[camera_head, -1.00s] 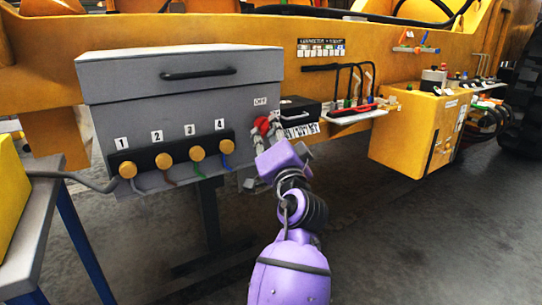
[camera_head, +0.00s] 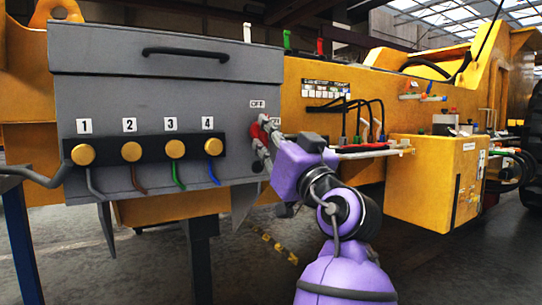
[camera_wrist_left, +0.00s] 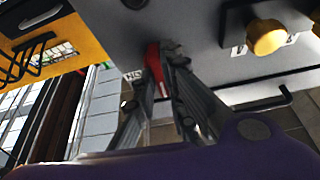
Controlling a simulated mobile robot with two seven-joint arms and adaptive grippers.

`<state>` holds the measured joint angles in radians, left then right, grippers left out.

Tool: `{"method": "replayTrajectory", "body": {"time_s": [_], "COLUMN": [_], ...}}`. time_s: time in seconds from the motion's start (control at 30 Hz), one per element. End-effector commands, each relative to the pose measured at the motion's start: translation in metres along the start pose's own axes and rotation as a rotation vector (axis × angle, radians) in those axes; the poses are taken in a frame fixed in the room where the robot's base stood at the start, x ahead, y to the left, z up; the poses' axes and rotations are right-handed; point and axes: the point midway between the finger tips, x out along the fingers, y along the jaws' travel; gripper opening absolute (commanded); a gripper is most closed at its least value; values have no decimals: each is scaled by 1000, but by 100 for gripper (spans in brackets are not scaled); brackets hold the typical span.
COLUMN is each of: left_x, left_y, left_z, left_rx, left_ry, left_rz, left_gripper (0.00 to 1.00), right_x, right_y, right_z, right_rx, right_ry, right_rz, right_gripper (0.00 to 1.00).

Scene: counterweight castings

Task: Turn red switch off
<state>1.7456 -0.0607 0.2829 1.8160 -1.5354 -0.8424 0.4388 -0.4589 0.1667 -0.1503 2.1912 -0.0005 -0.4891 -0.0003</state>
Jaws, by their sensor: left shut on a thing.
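The red switch (camera_head: 256,131) is on the right part of the grey box's front (camera_head: 250,80), just below a white OFF label (camera_head: 258,104). An ON label (camera_head: 275,120) is partly hidden behind my gripper. My left gripper (camera_head: 264,138) is shut on the red switch and covers part of it. In the left wrist view, the red switch (camera_wrist_left: 153,62) shows between the fingers of my left gripper (camera_wrist_left: 160,66). The ON label (camera_wrist_left: 132,75) is beside it there. The switch's exact position is hard to tell. My right gripper is not in view.
Several yellow knobs (camera_head: 131,151), numbered and with coloured cables, line the box's lower front. A small shelf (camera_head: 375,152) with cable loops and a yellow box (camera_head: 435,180) are to the right. Open floor lies below.

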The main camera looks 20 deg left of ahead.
Motion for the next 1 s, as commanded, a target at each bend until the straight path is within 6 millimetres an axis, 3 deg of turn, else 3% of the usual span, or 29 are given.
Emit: {"method": "replayTrajectory", "body": {"time_s": [0.2,0.7,0.73,0.83,1.0], "left_x": [1,1,1,2,1], "left_y": [1,0,0,0,0], "left_z": [-5,-6,-6,-6,-5], "left_rx": [-55,-73,-73,-72,-69], "left_ry": [13,12,12,13,9], "left_rz": [-18,-24,-24,-24,-25], "left_gripper": [0,0,15,28,30], "right_x": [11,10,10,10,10], "right_y": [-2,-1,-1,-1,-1], "right_z": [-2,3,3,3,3], "right_rx": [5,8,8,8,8], "right_ry": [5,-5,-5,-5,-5], "right_rz": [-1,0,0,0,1], "right_gripper": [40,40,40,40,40]}}
